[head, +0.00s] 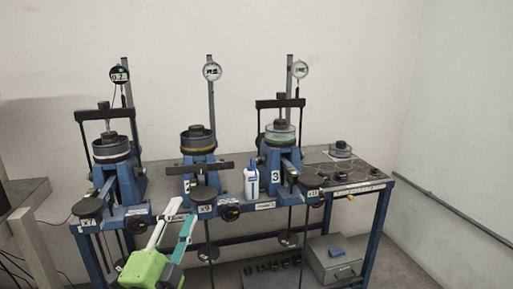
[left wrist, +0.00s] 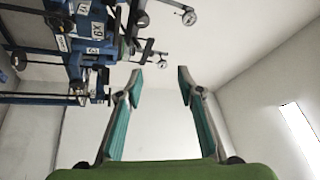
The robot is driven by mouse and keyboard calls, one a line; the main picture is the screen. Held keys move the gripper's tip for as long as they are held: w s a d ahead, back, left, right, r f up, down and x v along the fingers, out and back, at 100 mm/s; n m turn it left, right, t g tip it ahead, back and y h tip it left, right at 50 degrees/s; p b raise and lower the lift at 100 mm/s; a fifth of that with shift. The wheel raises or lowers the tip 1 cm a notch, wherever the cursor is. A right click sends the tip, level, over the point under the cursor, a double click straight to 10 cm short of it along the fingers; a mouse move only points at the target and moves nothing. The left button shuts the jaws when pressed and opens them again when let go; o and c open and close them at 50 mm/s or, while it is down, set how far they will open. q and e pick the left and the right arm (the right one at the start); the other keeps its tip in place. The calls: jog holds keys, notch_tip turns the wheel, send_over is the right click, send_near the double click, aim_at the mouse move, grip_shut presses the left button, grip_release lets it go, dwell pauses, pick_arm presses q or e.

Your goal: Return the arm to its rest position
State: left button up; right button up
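My left gripper (head: 181,212) is low in the head view, in front of the blue bench. Its body is green and its two fingers point up toward the bench's front edge. In the left wrist view my left gripper (left wrist: 160,82) shows its teal fingers well apart with nothing between them, so it is open and empty. My right gripper is in neither view.
The blue bench (head: 345,190) carries three lever frames with dial gauges, a middle one with a dark lever bar (head: 200,169), and a white-and-blue bottle (head: 251,180). A grey box (head: 334,262) stands below at right. Bare wall lies right of the bench.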

pick_arm(q)
jog(key=s+a+f+n+g+y, duration=0.25)
jog(key=s+f+n+g, duration=0.2)
jog(key=f, duration=0.75)
jog(key=s+a+f+n+g+y, duration=0.2)
jog(key=s+a+f+n+g, duration=0.25)
jog(key=f, duration=0.75)
jog(key=s+d+f+n+g, duration=0.1)
jog(key=s+f+n+g, duration=0.2)
jog(key=s, duration=0.5)
jog(key=s+d+f+g+h, duration=0.1)
jog(key=s+f+g, duration=0.2)
jog(key=s+f, duration=0.3)
jog(key=s+d+f+n+g, duration=0.1)
jog(key=s+f+n+g, duration=0.2)
jog(key=s, duration=0.6)
notch_tip(320, 180, down, 24)
jog(key=m, duration=0.1)
jog(key=s+a+f+g+p, duration=0.1)
jog(key=s+a+f+g, duration=0.1)
jog(key=s+f, duration=1.5)
jog(key=shift+s+a+f+m, duration=0.3)
jog(key=shift+s+a, duration=0.2)
jog(key=shift+s, duration=0.3)
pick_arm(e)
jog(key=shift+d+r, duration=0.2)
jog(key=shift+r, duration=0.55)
